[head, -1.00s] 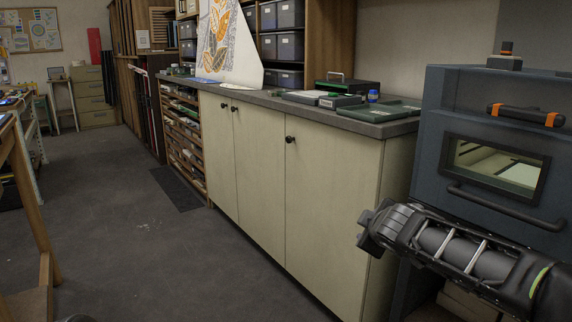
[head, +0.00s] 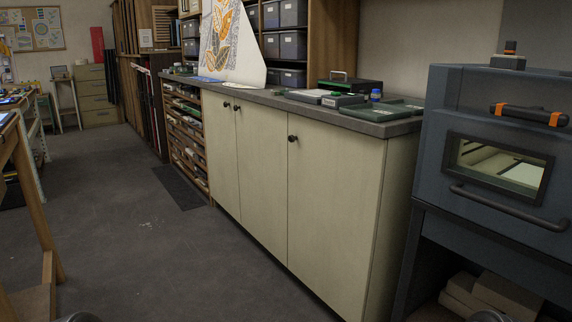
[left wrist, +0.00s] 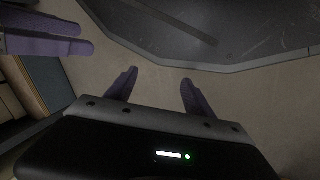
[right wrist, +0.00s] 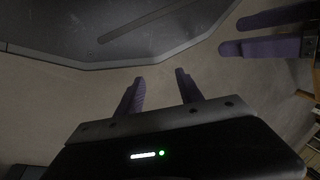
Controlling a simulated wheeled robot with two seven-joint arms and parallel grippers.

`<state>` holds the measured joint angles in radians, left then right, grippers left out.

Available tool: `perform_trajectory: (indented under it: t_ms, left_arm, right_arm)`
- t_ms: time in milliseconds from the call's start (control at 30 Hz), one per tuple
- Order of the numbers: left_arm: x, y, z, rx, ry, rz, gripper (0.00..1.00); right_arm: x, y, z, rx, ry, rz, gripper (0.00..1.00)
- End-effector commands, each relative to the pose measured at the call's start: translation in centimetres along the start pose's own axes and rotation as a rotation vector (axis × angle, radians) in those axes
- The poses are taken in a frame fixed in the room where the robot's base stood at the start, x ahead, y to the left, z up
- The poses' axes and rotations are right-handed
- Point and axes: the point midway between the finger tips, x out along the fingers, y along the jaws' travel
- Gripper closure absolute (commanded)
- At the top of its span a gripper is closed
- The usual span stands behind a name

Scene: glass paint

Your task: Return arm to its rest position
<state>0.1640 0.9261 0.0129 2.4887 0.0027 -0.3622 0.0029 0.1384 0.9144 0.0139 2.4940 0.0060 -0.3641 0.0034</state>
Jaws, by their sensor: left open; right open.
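My left gripper (left wrist: 159,75) shows in the left wrist view with its two purple fingers spread and nothing between them. My right gripper (right wrist: 160,75) shows in the right wrist view, also with its purple fingers apart and empty. Each wrist view also shows purple fingers of the other gripper at its upper outer corner. Pale floor lies beyond the fingers. In the head view neither gripper shows; only small dark rounded bits of my arms show at the bottom edge.
A blue-grey kiln (head: 430,160) with a window and bar handle stands at right, boxes (head: 505,295) under it. Beside it is a cream cabinet (head: 335,210) with a grey top. A wooden-legged table (head: 30,190) stands at left. The floor between (head: 150,260) is clear.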

Motion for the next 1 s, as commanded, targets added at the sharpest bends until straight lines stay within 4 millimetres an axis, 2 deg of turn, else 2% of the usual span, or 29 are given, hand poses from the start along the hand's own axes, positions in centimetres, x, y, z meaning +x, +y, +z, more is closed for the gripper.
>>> perform_trajectory:
  t_ms: [33,100,267,367,600,700,833,1000]
  left_arm:
    - [-1.1,0.4,0.0,-0.001,-0.001,0.000,0.38]
    - [-3.5,1.4,0.0,0.002,-0.003,0.001,0.38]
    - [-7.4,3.0,0.1,0.005,-0.007,0.004,0.38]
    - [-10.5,4.3,0.2,0.007,-0.011,0.006,0.38]
    - [-19.6,8.1,0.4,0.015,-0.023,0.012,0.38]
    - [-22.4,9.2,0.5,0.017,-0.027,0.014,0.38]
    - [-24.4,10.1,0.6,0.019,-0.031,0.016,0.38]
    - [-24.8,10.2,0.7,0.020,-0.032,0.016,0.38]
  right_arm:
    - [-0.7,0.5,0.7,0.039,-0.018,0.003,0.56]
    - [-3.2,-0.8,0.3,0.025,-0.013,0.001,0.56]
    - [-7.1,-2.4,0.3,0.020,-0.017,-0.002,0.56]
    - [-10.2,-3.7,0.3,0.017,-0.020,-0.004,0.56]
    - [-19.4,-7.5,0.3,0.009,-0.031,-0.010,0.56]
    - [-22.1,-8.6,0.4,0.006,-0.035,-0.012,0.56]
    - [-24.1,-9.5,0.4,0.004,-0.038,-0.013,0.56]
    - [-24.5,-9.7,0.5,0.003,-0.040,-0.014,0.56]
